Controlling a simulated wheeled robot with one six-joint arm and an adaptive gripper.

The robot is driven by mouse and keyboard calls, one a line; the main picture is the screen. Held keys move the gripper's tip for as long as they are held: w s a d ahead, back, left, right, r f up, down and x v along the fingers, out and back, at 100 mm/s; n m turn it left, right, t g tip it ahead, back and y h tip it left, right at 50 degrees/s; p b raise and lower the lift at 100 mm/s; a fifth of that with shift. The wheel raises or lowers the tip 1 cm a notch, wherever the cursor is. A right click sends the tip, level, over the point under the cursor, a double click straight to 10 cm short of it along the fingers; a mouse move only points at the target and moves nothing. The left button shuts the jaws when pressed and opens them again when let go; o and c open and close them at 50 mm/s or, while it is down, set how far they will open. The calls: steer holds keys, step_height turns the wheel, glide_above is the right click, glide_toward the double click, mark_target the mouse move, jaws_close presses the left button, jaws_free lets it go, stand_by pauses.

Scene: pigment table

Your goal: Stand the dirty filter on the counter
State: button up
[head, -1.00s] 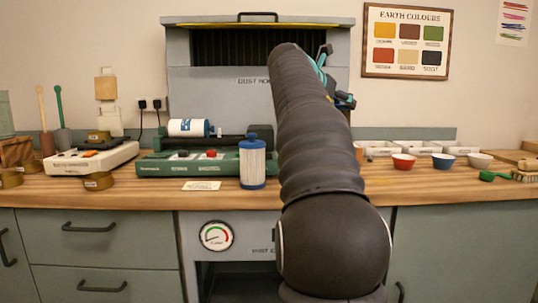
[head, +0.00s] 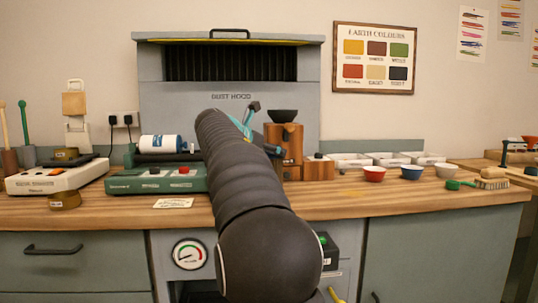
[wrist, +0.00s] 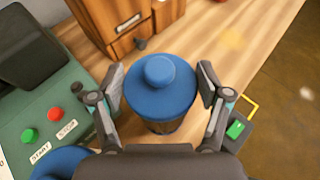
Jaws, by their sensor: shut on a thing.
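The dirty filter, with a blue knobbed cap (wrist: 158,90) and a dark grey body (wrist: 165,127), is upright between the fingers of my gripper (wrist: 161,82) in the wrist view. My gripper is shut on it, one finger on each side. It is over the wooden counter (wrist: 85,48), near the front edge; I cannot tell whether its base touches the wood. Another blue round cap (wrist: 58,163) is cut off at the lower left of the wrist view. In the head view my arm hides the held filter and most of my gripper.
A green machine (head: 150,181) with red and green buttons stands left, and a wooden grinder (head: 284,145) stands behind. Bare counter (head: 335,198) shows right of my arm.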

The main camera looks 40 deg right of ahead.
steer(key=shift+f, duration=0.35)
steer(key=o, duration=1.7)
steer(key=shift+f, duration=0.15)
steer(key=v, duration=1.2)
